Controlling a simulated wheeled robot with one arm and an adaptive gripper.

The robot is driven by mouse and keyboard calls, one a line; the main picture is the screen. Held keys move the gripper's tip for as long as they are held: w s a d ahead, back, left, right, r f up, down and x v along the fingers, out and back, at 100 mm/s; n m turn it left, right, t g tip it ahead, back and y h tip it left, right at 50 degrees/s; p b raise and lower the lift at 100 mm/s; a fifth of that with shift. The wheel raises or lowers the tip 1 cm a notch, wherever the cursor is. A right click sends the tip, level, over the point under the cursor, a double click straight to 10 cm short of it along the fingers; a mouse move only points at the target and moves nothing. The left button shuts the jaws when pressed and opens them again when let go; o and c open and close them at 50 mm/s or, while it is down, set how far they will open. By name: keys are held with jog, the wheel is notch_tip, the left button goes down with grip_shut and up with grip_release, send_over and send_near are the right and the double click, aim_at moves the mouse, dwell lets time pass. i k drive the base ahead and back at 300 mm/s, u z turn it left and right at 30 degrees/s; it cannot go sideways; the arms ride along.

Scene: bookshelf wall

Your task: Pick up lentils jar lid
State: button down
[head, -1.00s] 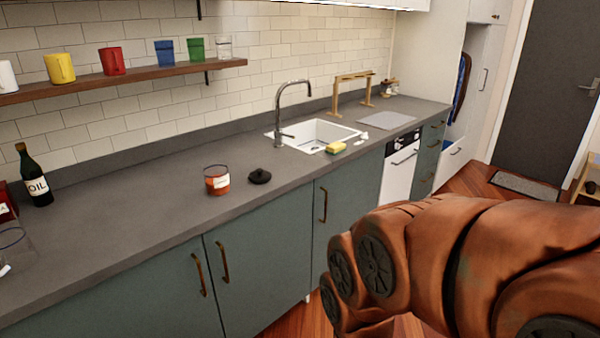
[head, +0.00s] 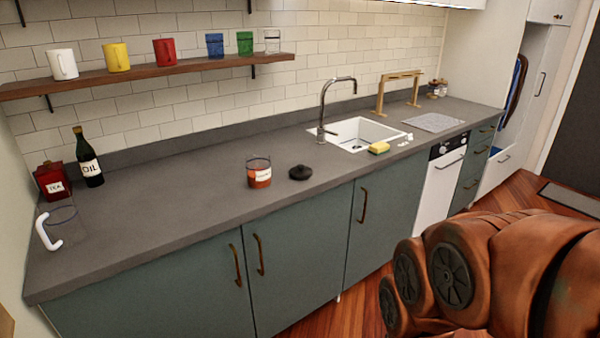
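The lentils jar (head: 259,174) is a clear jar with orange contents and a white label, standing open on the grey counter. A small black lid (head: 300,172) with a knob lies flat on the counter just to the right of the jar, apart from it. My orange-brown arm shows at the lower right, in front of the cabinets. My gripper is not in view.
The counter (head: 190,196) around the jar and lid is clear. A sink (head: 352,135) with a tall faucet and a yellow sponge (head: 379,148) are to the right. An oil bottle (head: 90,165), a red tea tin (head: 52,181) and a clear pitcher (head: 64,225) stand at the left. A mug shelf (head: 160,72) hangs above.

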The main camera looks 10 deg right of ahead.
aim_at(300, 171)
jog(key=z, duration=0.4)
jog(key=i, duration=1.55)
jog(key=u, duration=1.95)
